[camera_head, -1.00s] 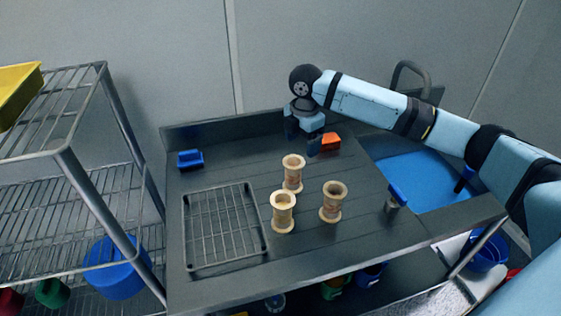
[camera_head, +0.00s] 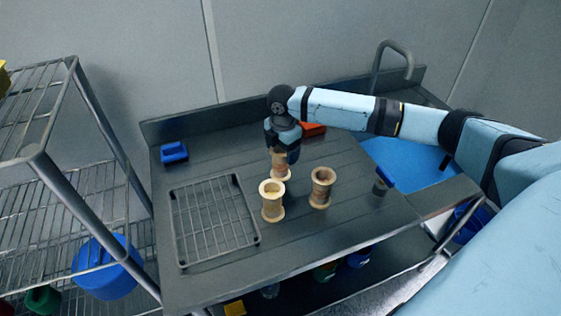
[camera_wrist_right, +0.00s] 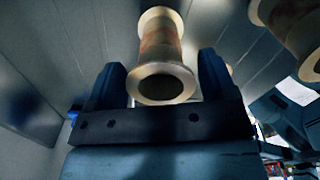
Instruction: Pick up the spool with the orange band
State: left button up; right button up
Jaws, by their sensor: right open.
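Three wooden spools stand on the dark bench in the head view. The back spool (camera_head: 279,172) is partly hidden by my right gripper (camera_head: 283,152), which is right over it. In the right wrist view, a spool with an orange-brown band (camera_wrist_right: 160,45) lies ahead between the two fingers of my open right gripper (camera_wrist_right: 160,85). I cannot tell whether the fingers touch it. The front spool (camera_head: 272,203) is pale. The right spool (camera_head: 322,188) has a brownish middle; band colours are hard to tell apart. My left gripper is out of view.
A wire rack (camera_head: 213,222) lies left of the spools. A blue block (camera_head: 174,153) is at the back left and an orange-red block (camera_head: 313,130) behind the gripper. A blue-handled item (camera_head: 383,181) stands at right. Metal shelving (camera_head: 88,215) borders the bench's left.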

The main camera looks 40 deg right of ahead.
notch_tip(320, 180, down, 3)
jog(key=shift+f, duration=0.15)
jog(key=c, duration=1)
jog(key=shift+o, duration=0.2)
jog(key=shift+r, duration=0.2)
notch_tip(320, 180, up, 20)
jog(key=shift+f, duration=0.2)
